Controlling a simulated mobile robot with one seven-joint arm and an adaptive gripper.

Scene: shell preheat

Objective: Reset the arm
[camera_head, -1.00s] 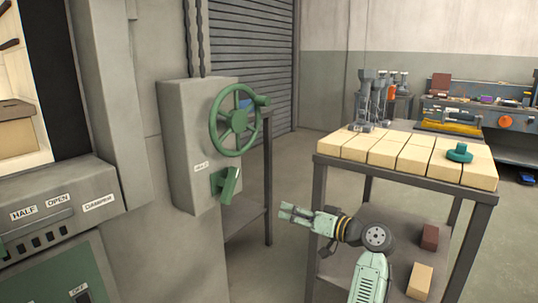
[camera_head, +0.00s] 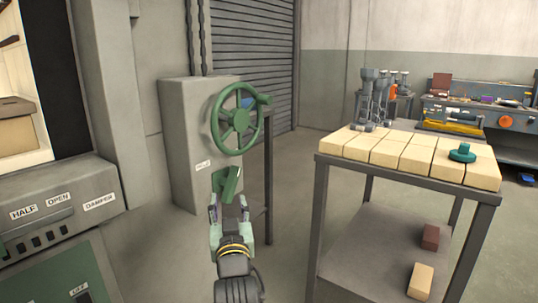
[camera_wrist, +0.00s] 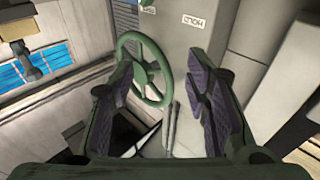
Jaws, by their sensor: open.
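A table topped with pale bricks (camera_head: 390,150) stands at the right, with a green knob-like piece (camera_head: 462,153) on it. Two loose bricks lie on its lower shelf (camera_head: 370,250). A panel labelled HALF, OPEN and DAMPER (camera_head: 60,225) is at the left. Open floor lies between.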

